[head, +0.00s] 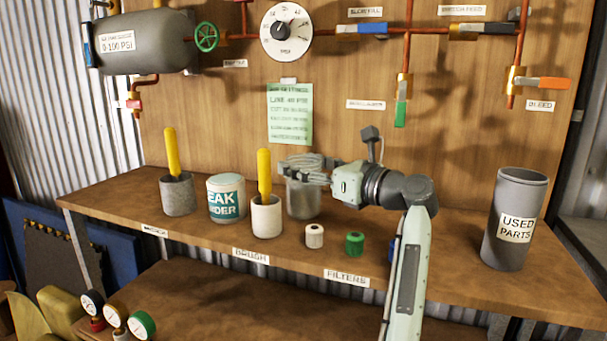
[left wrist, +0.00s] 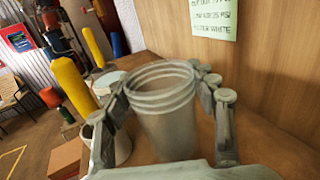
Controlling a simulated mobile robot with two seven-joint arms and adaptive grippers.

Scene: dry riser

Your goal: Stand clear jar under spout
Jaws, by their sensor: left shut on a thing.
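The clear jar (head: 303,200) is a grey, see-through cylinder with a threaded rim, upright at the back of the bench. It also shows in the left wrist view (left wrist: 168,128). My left gripper (head: 303,165) is shut on it near the rim, one finger on each side. I cannot tell whether its base touches the bench. No part is marked as the spout; valves with downward pipe ends hang at the board's left (head: 133,103), centre (head: 403,88) and right (head: 513,82), all away from the jar. My right gripper is not in view.
The workbench (head: 450,255) holds a white cup (head: 267,218) with a yellow-handled brush close left of the jar, a leak finder tub (head: 227,200), and a grey cup (head: 178,197). White (head: 314,237) and green (head: 355,244) filters stand in front. A used parts bin (head: 512,215) is right.

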